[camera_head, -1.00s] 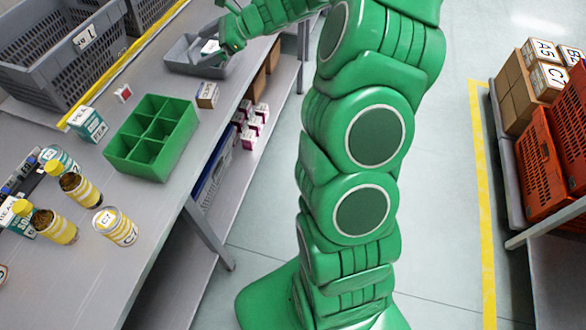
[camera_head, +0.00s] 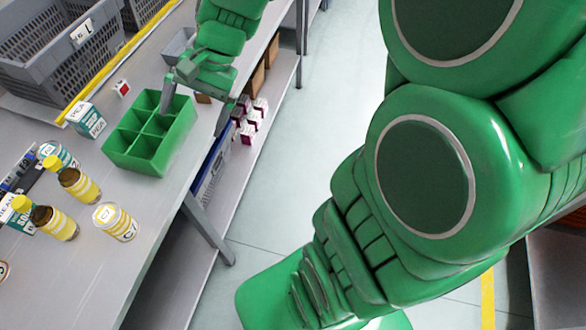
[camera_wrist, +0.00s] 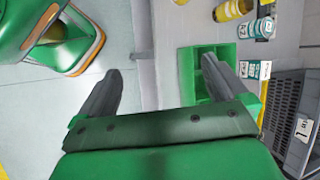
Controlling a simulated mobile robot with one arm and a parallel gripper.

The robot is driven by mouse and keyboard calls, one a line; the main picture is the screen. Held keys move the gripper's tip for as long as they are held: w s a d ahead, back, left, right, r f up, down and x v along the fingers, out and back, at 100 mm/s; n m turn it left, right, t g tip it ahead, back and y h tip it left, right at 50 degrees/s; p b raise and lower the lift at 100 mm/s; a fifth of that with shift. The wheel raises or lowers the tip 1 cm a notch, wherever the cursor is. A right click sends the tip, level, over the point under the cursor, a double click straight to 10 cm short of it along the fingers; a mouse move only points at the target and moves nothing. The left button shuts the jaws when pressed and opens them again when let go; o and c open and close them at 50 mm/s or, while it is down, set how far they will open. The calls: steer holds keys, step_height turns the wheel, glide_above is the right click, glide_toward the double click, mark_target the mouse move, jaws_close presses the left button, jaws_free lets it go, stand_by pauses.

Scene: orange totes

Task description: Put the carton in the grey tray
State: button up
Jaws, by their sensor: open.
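The grey tray (camera_head: 176,44) is on the workbench near its far end; only its left part shows, as my arm hides the rest. A white-topped carton showed inside the tray earlier; that spot is hidden now. My gripper (camera_head: 194,120) is open and empty, beside and above the right edge of the green divided box. In the wrist view the two fingers are spread with nothing between them (camera_wrist: 164,68). A small brown carton (camera_head: 203,98) sits on the bench just behind the fingers, mostly hidden.
The green divided box (camera_head: 120,152) stands close to my gripper. A tea box (camera_head: 86,119), a small red-and-white box (camera_head: 122,88), yellow-capped jars (camera_head: 78,185) and a C7 can (camera_head: 115,221) stand on the bench. A grey crate (camera_head: 60,55) is behind. Pink-and-white boxes (camera_head: 248,130) are on the lower shelf.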

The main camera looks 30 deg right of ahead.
steer(key=s+d+n+h, duration=0.3)
steer(key=s+d, duration=0.2)
steer(key=s, duration=0.5)
steer(key=s+d+n+g+h, duration=0.1)
steer(key=s+d+n+h, duration=0.2)
steer(key=s, duration=0.7)
steer(key=shift+d+f+n+h, duration=0.3)
steer(key=shift+d+f+n, duration=0.15)
steer(key=shift+d, duration=0.55)
